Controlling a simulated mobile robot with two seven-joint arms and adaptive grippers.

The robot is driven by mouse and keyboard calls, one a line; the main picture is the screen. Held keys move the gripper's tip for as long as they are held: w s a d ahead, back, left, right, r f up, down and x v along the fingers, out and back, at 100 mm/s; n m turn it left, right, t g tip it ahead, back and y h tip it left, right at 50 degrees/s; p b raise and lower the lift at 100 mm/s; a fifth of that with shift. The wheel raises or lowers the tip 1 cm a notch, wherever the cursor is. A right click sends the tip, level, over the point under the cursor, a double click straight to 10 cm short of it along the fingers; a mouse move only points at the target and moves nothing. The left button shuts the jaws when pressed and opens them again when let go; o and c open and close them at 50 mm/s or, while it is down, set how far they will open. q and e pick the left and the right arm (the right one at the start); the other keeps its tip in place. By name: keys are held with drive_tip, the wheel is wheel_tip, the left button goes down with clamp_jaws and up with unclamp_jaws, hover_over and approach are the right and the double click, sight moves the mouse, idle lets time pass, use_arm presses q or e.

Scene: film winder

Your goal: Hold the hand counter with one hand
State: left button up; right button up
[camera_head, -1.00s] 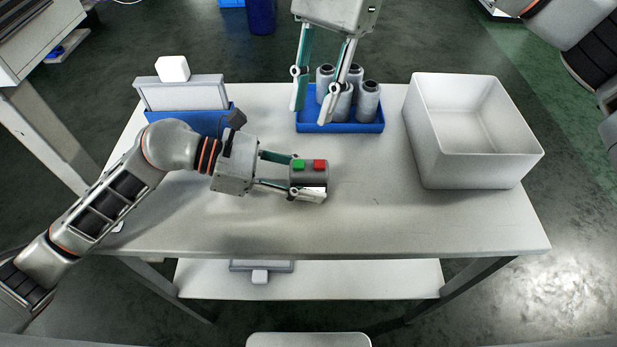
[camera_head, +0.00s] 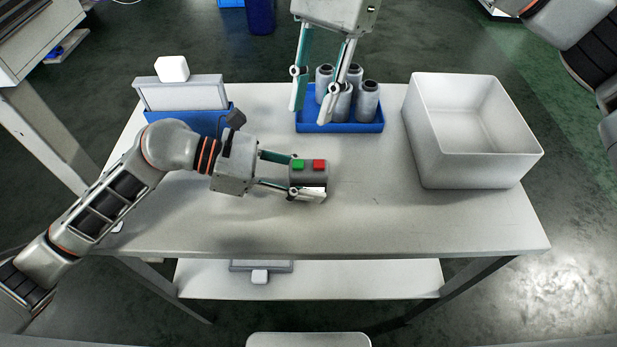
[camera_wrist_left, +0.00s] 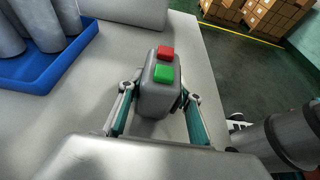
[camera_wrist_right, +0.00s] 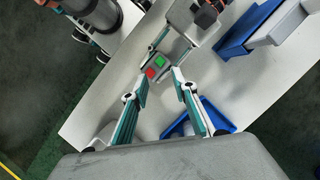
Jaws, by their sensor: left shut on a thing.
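The hand counter is a small grey box with a green and a red button on top (camera_head: 309,173). It is at the middle of the table, and it also shows in the left wrist view (camera_wrist_left: 159,92) and the right wrist view (camera_wrist_right: 153,72). My left gripper (camera_head: 307,178) has its two fingers on opposite sides of the counter and is shut on it. My right gripper (camera_head: 312,106) is open and empty, high at the top of the head view, in front of the bobbins. The counter's underside is hidden.
A blue tray (camera_head: 345,127) with several grey bobbins (camera_head: 368,101) stands at the back middle. A large white bin (camera_head: 480,165) is on the right. A blue holder (camera_head: 190,119) with a grey panel is at the back left. The front of the table (camera_head: 400,222) is clear.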

clamp_jaws()
idle(1.0)
